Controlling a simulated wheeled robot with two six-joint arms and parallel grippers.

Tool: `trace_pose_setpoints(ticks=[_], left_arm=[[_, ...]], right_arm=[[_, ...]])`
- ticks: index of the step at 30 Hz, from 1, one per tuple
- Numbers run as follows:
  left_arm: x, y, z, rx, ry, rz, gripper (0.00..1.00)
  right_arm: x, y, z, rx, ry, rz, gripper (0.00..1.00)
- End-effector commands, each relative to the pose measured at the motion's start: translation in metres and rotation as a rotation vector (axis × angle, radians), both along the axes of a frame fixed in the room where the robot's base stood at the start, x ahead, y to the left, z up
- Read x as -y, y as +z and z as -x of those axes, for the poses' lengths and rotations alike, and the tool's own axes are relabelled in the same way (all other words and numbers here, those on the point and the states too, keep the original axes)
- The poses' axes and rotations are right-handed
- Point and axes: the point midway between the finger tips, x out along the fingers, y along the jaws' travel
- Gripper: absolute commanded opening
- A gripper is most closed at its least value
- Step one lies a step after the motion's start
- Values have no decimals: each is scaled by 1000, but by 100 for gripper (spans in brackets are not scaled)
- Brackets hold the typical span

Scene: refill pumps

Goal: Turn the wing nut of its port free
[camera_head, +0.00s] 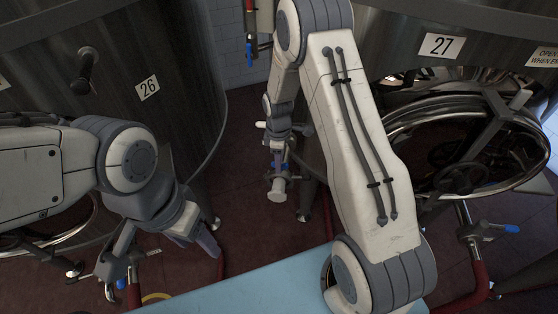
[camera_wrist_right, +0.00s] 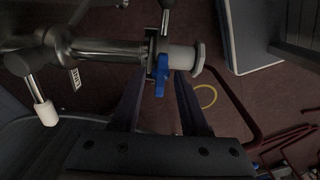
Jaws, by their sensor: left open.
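In the right wrist view a blue wing nut (camera_wrist_right: 161,72) sits on a clamp at the end of a metal pipe (camera_wrist_right: 105,50), beside a pale round cap (camera_wrist_right: 184,58). My right gripper (camera_wrist_right: 157,88) is open, its two dark fingers apart on either side of the wing nut. I cannot tell whether either finger touches it. In the head view the pale cap (camera_head: 277,189) shows below my right gripper (camera_head: 279,150); the nut is mostly hidden there. My left gripper (camera_head: 203,242) is open and empty, low at the left, away from this port.
Tank 26 (camera_head: 188,75) stands at the left and tank 27 (camera_head: 400,48) at the right, with an open round hatch (camera_head: 535,155). A blue-handled valve (camera_head: 485,231) is at the lower right. A light blue surface (camera_head: 265,292) lies in front. A yellow ring (camera_wrist_right: 207,96) is on the floor.

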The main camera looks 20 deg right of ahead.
Motion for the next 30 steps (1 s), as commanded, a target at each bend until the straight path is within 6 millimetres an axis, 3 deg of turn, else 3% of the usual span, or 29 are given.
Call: trace_pose_setpoints(ticks=[7, 15, 21, 30], left_arm=[[0, -3, 0, 0, 0, 0, 61], [0, -10, 0, 0, 0, 0, 61], [0, -13, 0, 0, 0, 0, 61], [0, -13, 0, 0, 0, 0, 61]], right_arm=[[0, 16, -1, 4, -1, 0, 45], [-1, 70, -1, 4, 0, 0, 45], [-1, 97, -1, 2, 0, 0, 45], [-1, 105, -1, 0, 0, 0, 45]])
